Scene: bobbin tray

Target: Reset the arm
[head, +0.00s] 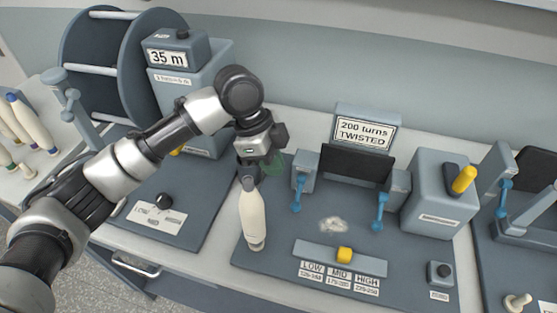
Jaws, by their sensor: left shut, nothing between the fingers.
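My left arm comes in from the left, and its gripper (250,184) points down over the left part of the twist tester. The gripper is shut, with nothing seen between its fingers. My right gripper is not in view.
The tester has a sign reading 200 turns TWISTED (365,131), blue clamps (299,192), and a yellow slider (344,254) near MID. A 35 m winder (190,75) stands back left. More bobbins (32,122) lie far left. A grey box with a yellow-handled lever (440,200) stands right.

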